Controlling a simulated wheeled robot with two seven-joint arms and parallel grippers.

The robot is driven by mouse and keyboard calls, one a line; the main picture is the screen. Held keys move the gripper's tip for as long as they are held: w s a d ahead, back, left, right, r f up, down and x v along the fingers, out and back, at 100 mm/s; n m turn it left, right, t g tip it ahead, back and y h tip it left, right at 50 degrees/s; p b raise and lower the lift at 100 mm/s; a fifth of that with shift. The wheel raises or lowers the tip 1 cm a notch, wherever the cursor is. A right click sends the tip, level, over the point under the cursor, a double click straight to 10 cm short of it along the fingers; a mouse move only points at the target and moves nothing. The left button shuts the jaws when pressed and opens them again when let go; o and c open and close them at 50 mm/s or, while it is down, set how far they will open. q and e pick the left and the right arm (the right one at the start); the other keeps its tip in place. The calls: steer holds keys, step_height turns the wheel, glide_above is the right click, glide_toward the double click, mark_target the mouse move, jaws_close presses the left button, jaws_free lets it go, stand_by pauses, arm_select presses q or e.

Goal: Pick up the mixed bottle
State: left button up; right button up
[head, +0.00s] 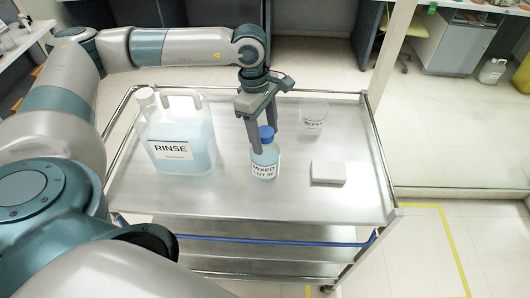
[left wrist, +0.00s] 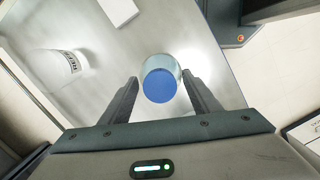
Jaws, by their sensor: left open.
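The mixed bottle (head: 265,162) stands upright on the steel cart top in the head view. My left gripper (head: 264,130) is open above and around the cap, pointing down. My right gripper is not in view.
A large RINSE jug (head: 182,135) stands left of the bottle. A labelled beaker (head: 313,115) stands behind right, and a white block (head: 328,173) lies to the right. The cart top (head: 225,203) is bare in front, with a raised rail around it.

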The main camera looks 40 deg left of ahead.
arm_select(q)
jaws_close()
steer(key=shift+r, duration=0.15)
stand_by(0.4)
